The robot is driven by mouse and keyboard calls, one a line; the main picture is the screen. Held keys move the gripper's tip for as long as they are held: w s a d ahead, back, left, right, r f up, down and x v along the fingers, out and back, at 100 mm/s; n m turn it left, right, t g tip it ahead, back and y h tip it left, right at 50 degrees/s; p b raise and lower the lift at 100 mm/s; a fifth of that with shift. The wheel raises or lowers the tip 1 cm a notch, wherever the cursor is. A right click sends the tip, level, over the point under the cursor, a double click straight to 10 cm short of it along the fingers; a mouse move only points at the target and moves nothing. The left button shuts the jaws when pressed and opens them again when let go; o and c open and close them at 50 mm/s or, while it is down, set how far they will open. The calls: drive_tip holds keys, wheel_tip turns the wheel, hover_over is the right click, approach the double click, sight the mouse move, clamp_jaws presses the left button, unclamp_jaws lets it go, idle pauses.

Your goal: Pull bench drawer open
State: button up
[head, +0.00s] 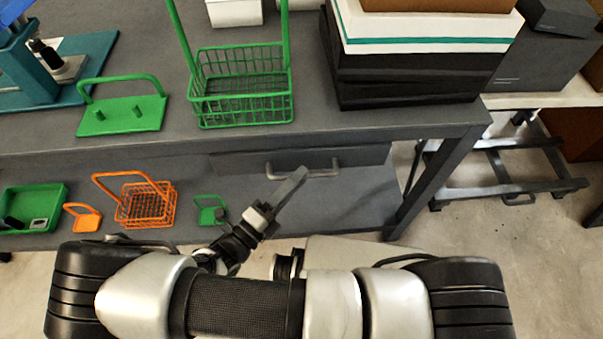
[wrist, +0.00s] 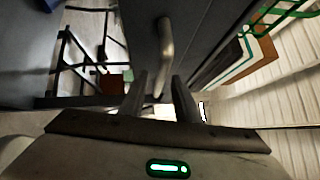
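The bench drawer (head: 362,156) is a dark grey front under the right part of the bench top. It looks closed, flush under the bench edge. My gripper (head: 300,174) reaches up from below to the handle. In the wrist view the handle (wrist: 166,45) runs between the two fingertips of my gripper (wrist: 159,78). The fingers are apart, with gaps beside the bar, and hold nothing. How deep the bar sits between them is hard to tell.
On the bench top (head: 330,128) stand a green wire basket (head: 240,110), a green holder (head: 122,117) and a stack of dark boxes (head: 420,80). The lower shelf (head: 345,205) holds an orange basket (head: 147,205) and a green tray (head: 32,208).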

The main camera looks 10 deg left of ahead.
drive_tip(key=shift+x, duration=1)
clamp_jaws()
drive_tip(key=shift+s, duration=0.1)
drive_tip(key=s+d, duration=0.2)
drive_tip(key=s, duration=0.9)
drive_tip(key=s+d, duration=0.3)
drive_tip(key=s, duration=0.9)
drive_tip(key=shift+d, duration=0.25)
drive_tip(key=shift+s, duration=0.15)
